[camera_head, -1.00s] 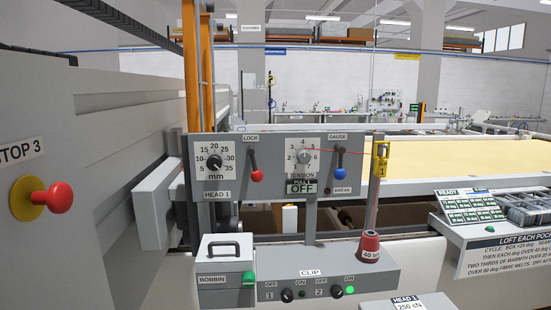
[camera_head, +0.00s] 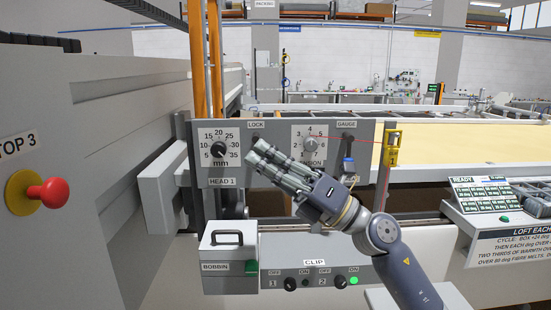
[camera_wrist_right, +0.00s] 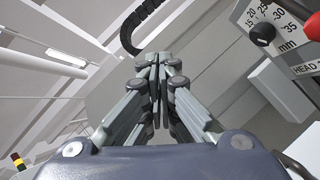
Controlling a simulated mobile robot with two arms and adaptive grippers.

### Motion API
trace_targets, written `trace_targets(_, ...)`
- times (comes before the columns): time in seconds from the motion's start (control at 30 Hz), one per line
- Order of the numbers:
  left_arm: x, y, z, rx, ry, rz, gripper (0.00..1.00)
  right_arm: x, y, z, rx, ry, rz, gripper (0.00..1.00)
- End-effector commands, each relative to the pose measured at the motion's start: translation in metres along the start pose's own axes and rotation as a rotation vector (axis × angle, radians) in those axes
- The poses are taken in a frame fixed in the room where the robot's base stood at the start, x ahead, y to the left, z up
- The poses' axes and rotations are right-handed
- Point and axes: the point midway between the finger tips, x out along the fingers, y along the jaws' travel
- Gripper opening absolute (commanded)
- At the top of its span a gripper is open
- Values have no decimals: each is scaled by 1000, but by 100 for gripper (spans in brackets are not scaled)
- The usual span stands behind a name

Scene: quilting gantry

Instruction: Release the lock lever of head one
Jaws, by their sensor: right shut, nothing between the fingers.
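The head one panel (camera_head: 200,172) has a black mm dial (camera_head: 218,149) and, to its right, a LOCK label (camera_head: 256,127). Only the top of the lock lever (camera_head: 256,138) may show below that label; its red knob is hidden behind my right gripper in the head view. A red knob (camera_wrist_right: 312,27) at the right edge of the wrist view, beside the mm dial (camera_wrist_right: 263,35), appears to be the lever's. My right gripper (camera_head: 253,151) is shut and empty, in front of the panel at the lever. In the wrist view its fingertips (camera_wrist_right: 155,62) are together, apart from the red knob. My left gripper is not in view.
The gauge lever (camera_head: 348,160) with its blue knob is right of my gripper, and a thread guide (camera_head: 391,148) stands further right. The bobbin box (camera_head: 228,262) and clip switch panel (camera_head: 315,278) are below. A red stop button (camera_head: 48,193) is on the left.

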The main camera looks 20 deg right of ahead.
Motion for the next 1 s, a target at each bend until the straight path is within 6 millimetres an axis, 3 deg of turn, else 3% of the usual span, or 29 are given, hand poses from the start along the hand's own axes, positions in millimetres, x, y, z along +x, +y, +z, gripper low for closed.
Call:
trace_targets(0.2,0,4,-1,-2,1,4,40,5,-3,9,-371,351,-122,0)
trace_targets(0.43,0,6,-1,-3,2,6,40,-32,-24,58,-644,642,-388,0)
trace_targets(0.6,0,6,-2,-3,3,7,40,-67,-28,97,-728,763,-568,0)
trace_targets(0.73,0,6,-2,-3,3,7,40,-83,-28,111,-745,804,-639,0)
trace_targets(1.0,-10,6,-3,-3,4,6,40,-71,-47,103,-741,818,-652,0)
